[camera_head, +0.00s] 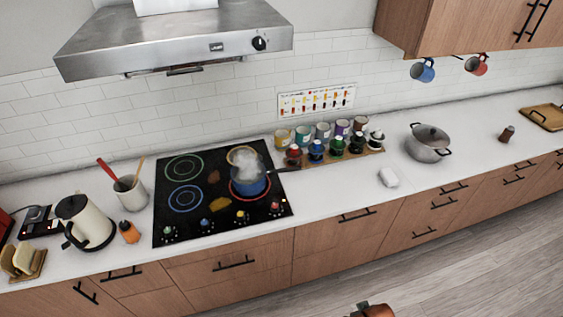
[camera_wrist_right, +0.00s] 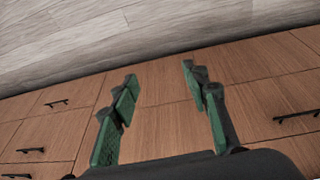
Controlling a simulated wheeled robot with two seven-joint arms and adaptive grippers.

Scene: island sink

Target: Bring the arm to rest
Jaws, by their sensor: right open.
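My right gripper (camera_wrist_right: 160,74) shows in the right wrist view with its two green-padded fingers spread wide apart. Nothing is between them. Wooden drawer fronts (camera_wrist_right: 160,125) and the grey plank floor (camera_wrist_right: 120,35) lie behind the fingers; I see no contact with them. In the head view, neither gripper shows on or above the counter. A small brown and dark part at the bottom edge may belong to my arm, but I cannot tell. My left gripper is not in view.
The white counter (camera_head: 340,210) carries a black cooktop (camera_head: 170,225) with a steaming blue pot (camera_head: 247,186), a kettle (camera_head: 85,222), a row of jars and bottles, and a grey lidded pot (camera_head: 428,145). The floor (camera_head: 480,255) in front looks clear.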

